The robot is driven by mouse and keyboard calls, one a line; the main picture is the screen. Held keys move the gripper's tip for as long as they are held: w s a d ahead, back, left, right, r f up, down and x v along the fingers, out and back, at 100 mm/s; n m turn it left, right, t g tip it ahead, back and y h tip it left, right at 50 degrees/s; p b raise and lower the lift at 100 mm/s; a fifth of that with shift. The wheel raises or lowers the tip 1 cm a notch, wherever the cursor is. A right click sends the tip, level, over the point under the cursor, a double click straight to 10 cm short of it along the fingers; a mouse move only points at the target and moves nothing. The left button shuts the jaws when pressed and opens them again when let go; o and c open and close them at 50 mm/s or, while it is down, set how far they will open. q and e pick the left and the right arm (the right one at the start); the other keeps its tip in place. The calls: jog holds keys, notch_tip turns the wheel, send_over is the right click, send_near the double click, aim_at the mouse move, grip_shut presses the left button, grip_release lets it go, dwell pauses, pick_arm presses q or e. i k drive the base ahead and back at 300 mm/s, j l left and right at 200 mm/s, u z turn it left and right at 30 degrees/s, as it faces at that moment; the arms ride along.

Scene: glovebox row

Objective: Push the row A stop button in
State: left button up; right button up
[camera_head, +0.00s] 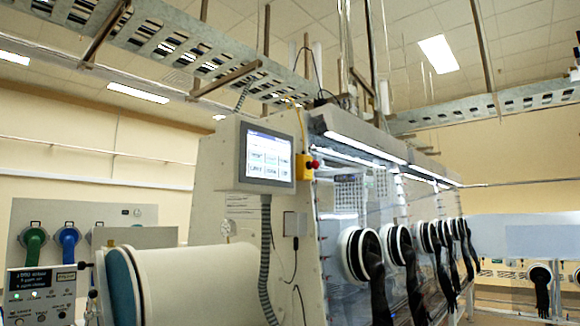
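A red mushroom-shaped stop button (315,164) sits on the right side of a small yellow box (304,168). The box is fixed to the end of the glovebox row, just right of a grey touch screen (267,157). The button appears to stand out from the box. I cannot read any row label on it. Neither of my grippers is in view.
A large white cylindrical chamber (195,285) juts out below the screen at lower left. Black gloves hang from round ports (358,255) along the glovebox front. A ribbed grey hose (266,260) runs down under the screen. A control box (40,295) stands at lower left.

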aim_at(314, 164)
jog(key=i+l+u, duration=0.2)
jog(key=i, duration=0.25)
jog(key=i+l+u, duration=0.2)
jog(key=i+l, duration=0.2)
jog(key=i+l+u, duration=0.25)
jog(key=i+l, duration=0.15)
jog(key=l, duration=0.15)
jog(key=i+l+u, duration=0.2)
jog(key=i+l, duration=0.15)
jog(key=l, duration=0.15)
jog(key=i+l+u, duration=0.2)
jog(key=i+l, duration=0.15)
jog(key=l, duration=0.25)
